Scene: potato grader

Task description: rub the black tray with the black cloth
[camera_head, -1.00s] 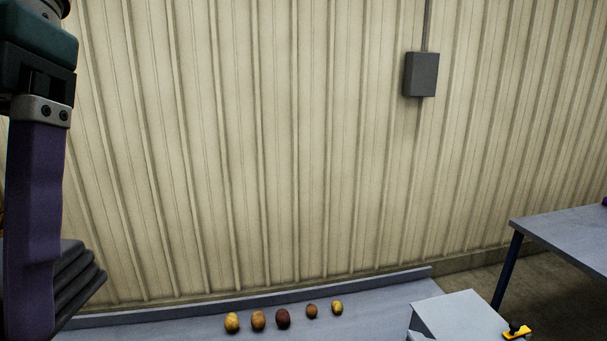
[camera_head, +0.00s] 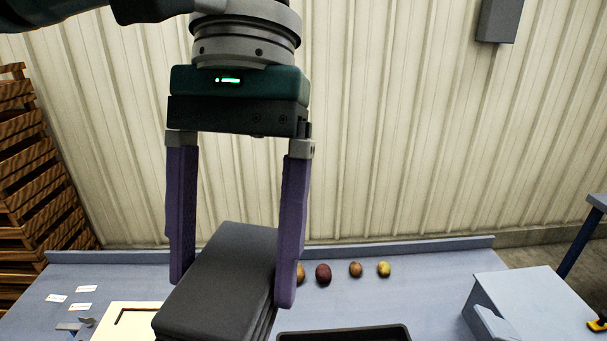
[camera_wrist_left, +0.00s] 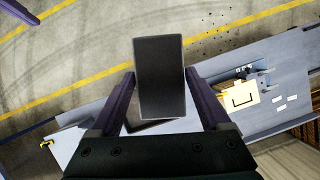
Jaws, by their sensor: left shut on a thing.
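My left gripper (camera_head: 232,290) is shut on the black cloth (camera_head: 225,262), a thick folded dark pad held between its two purple fingers. The cloth also shows between the fingers in the left wrist view (camera_wrist_left: 160,75). The black tray (camera_head: 345,332) shows only its dark rim at the bottom edge of the head view, to the right of the cloth. The rest of the tray is out of frame. A purple bar at the top left corner of the left wrist view looks like a finger of my right gripper (camera_wrist_left: 20,12); its opening does not show.
Several potatoes (camera_head: 323,274) stand in a row at the back of the grey table (camera_head: 120,278). A cream board (camera_head: 118,318) and white labels (camera_head: 82,306) lie at left. A grey box (camera_head: 525,300) stands at right. Wooden crates (camera_head: 30,160) are stacked far left.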

